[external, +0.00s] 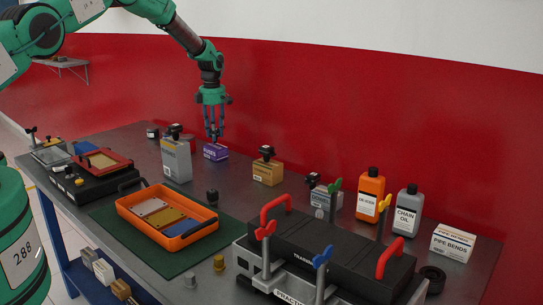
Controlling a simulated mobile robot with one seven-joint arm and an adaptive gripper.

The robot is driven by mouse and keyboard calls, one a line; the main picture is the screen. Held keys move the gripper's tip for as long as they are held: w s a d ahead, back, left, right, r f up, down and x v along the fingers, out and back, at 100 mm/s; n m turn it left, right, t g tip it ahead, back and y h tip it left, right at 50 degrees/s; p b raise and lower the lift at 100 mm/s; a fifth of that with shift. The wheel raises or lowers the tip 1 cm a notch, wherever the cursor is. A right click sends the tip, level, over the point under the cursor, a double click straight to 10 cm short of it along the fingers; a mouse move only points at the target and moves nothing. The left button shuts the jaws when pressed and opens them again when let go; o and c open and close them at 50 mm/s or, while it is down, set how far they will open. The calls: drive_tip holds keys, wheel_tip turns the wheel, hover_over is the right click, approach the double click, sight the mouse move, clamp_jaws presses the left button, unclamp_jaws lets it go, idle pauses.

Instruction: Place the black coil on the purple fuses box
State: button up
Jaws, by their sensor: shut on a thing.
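My gripper (214,136) hangs fingers down directly over the purple fuses box (215,152), with its fingertips at or just above the box top. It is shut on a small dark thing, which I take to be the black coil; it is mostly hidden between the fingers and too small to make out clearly. I cannot tell whether it touches the box. The fuses box lies flat near the back of the dark workbench, in front of the red wall.
An orange tray (160,228) lies in front on a green mat.

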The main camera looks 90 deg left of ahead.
drive_tip(key=shift+f, duration=0.45)
drive_tip(key=shift+f, duration=0.25)
drive_tip(key=o, duration=1.3)
drive_tip(key=shift+r, duration=0.15)
drive_tip(key=r, duration=1.2)
drive_tip(key=shift+d, duration=0.25)
